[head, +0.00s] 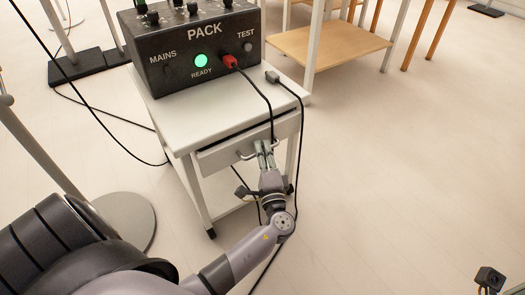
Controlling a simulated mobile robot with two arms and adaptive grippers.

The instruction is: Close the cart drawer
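The white cart (174,126) stands in the middle of the head view. Its drawer front (220,155) sits below the top, with a dark gap along its upper edge. A curved metal handle (243,156) is on the drawer front. My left gripper (264,149) is at the handle, with its two slim fingers side by side and close together. The fingers overlap the handle's middle, and I cannot tell whether they touch it. At the bottom right corner, a small dark part of my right gripper (489,279) shows; its fingers cannot be made out.
A black PACK box (180,75) with a lit green button stands on the cart top. Black cables hang over the cart's front beside my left gripper. A round grey stand base (125,221) is at left. A wooden-shelf table (330,45) stands behind. The floor at right is clear.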

